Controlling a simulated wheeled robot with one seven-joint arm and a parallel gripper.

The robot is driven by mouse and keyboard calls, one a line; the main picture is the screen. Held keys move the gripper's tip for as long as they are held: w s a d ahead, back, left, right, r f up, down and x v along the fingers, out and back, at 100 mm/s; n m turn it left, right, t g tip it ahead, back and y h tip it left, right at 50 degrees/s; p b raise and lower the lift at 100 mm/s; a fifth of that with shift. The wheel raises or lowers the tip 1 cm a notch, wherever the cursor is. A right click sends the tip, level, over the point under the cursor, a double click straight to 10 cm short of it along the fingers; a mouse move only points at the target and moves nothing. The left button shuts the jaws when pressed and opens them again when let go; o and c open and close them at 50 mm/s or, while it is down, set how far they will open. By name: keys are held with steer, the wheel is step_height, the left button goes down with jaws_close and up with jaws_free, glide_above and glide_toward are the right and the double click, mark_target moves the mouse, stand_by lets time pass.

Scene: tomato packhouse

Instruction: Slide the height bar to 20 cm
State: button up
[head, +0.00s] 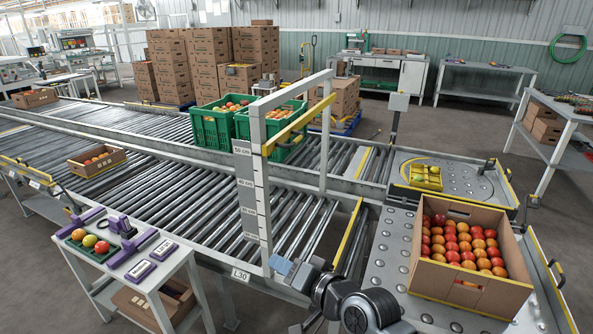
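The height bar (300,126) is a yellow bar that slants across the pale grey gate frame (324,150) over the roller conveyor. Its near end, with a dark fitting, sits on the near post beside the 50 cm mark. The scale plate (247,195) on that post reads 50 cm at the top, with 40, 30 and 20 marks lower down in small print. My gripper (284,268) is low in front of the post's foot, well below the bar and apart from it. Its fingers are too small and turned to tell open or shut.
A carton of red and orange tomatoes (470,288) stands right of my arm on the ball table (395,255). Green crates (215,128) are on the conveyor behind the gate. A small table (120,275) with purple tools stands at left. An L30 label (240,275) marks the conveyor edge.

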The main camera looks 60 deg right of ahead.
steer(key=w+d+r+m, duration=0.2)
steer(key=w+d+r, duration=0.15)
steer(key=d, duration=0.45)
steer(key=m+t+b, duration=0.2)
steer(key=m, duration=0.2)
glide_toward(299, 140)
steer(key=r+x, duration=0.1)
steer(key=x, duration=0.7)
steer(key=f+p+x, duration=0.1)
steer(key=x, duration=0.1)
steer(key=shift+w, duration=0.35)
jaws_close()
